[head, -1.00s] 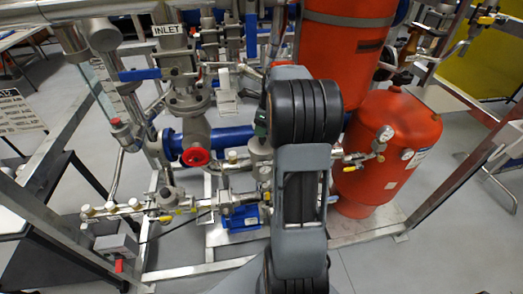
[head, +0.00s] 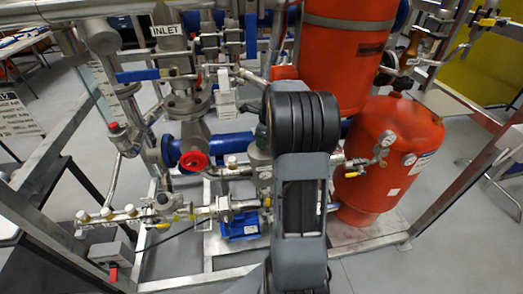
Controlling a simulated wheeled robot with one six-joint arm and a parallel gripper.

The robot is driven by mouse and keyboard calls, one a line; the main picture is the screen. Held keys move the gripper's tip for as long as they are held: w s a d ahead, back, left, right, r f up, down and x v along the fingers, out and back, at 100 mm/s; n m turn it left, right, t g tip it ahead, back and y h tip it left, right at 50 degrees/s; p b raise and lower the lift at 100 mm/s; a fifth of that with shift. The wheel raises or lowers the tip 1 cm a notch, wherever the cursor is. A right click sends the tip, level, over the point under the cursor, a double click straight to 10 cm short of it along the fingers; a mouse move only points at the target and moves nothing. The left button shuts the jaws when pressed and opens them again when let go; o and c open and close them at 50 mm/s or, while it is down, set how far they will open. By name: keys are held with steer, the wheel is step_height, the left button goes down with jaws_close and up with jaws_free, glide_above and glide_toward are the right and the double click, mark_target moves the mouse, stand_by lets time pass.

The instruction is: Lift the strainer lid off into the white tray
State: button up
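My arm stands in the middle of the head view and blocks part of the skid behind it. My gripper is not visible. I cannot make out a strainer lid or a white tray; either could be hidden behind my arm or out of frame.
An orange tank (head: 388,160) stands right of my arm, with a taller orange vessel (head: 345,50) behind it. A blue pump (head: 241,226) sits low on the metal frame (head: 180,284). Grey floor (head: 375,268) is clear at the front right.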

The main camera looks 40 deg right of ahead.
steer(key=shift+c, duration=0.8)
steer(key=shift+r+p, duration=1.9)
steer(key=shift+r, duration=0.25)
